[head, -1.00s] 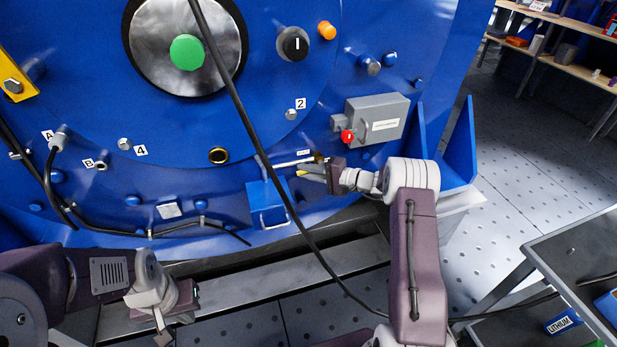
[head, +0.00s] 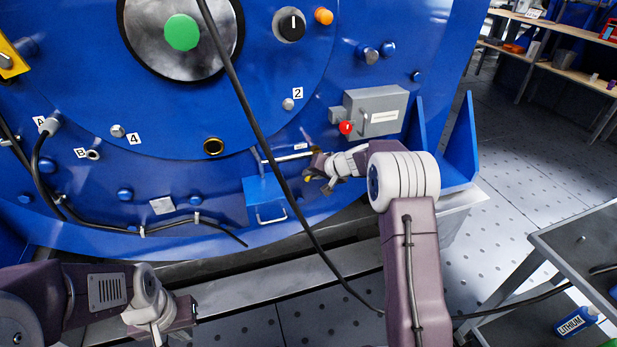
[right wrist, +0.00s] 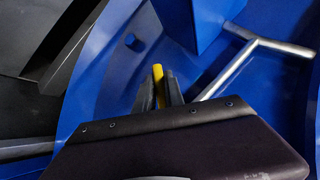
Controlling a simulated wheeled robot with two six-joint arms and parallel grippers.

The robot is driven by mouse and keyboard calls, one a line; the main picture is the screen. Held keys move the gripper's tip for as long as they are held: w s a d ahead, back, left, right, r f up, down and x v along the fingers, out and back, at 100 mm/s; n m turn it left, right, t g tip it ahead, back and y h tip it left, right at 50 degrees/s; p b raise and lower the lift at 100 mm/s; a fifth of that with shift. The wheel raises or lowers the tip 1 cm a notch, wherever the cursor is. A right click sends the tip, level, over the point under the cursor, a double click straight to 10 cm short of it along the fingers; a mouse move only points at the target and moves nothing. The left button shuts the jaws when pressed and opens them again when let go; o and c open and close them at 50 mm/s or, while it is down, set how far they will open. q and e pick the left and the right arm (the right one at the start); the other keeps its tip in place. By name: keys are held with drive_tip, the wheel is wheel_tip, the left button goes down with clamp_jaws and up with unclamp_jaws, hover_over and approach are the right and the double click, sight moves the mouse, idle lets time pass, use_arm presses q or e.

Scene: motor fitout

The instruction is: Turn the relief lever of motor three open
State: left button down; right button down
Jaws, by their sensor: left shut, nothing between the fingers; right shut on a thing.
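My right gripper (head: 310,178) is at the motor's lower right face, shut on a yellow piece (right wrist: 158,73) whose tip sticks out between the fingers in the right wrist view. It looks like a lever's yellow handle; the rest is hidden by the gripper. A brass-coloured bit (head: 314,150) shows just above the gripper. A silver bar (head: 288,158) runs leftward from there to a blue box (head: 264,200); it also shows right of the fingers in the right wrist view (right wrist: 232,68). My left gripper (head: 190,312) is shut and empty, low at the left.
A black cable (head: 262,140) hangs across the blue motor face (head: 190,185), left of my right gripper. A grey box (head: 375,112) with a red knob (head: 346,128) is above it. A blue bracket (head: 445,150) stands to the right. A dark table (head: 585,255) is at lower right.

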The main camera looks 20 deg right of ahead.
drive_tip(key=shift+d+f+n+h, duration=0.2)
drive_tip(key=shift+d+n+h, duration=0.2)
drive_tip(key=shift+h, duration=0.4)
drive_tip(key=h+p, duration=0.1)
drive_tip(key=p, duration=0.2)
drive_tip(key=d+n+h+p, duration=0.1)
drive_tip(key=p, duration=0.1)
drive_tip(key=d+n+h+p, duration=0.1)
drive_tip(key=h+p, duration=0.1)
drive_tip(key=p, duration=0.1)
drive_tip(key=shift+d+f+p, duration=0.15)
drive_tip(key=shift+f+p, duration=0.1)
drive_tip(key=shift+p, duration=0.05)
drive_tip(key=c, duration=1.4)
unclamp_jaws()
drive_tip(key=shift+w, duration=0.1)
drive_tip(key=shift+c, duration=0.2)
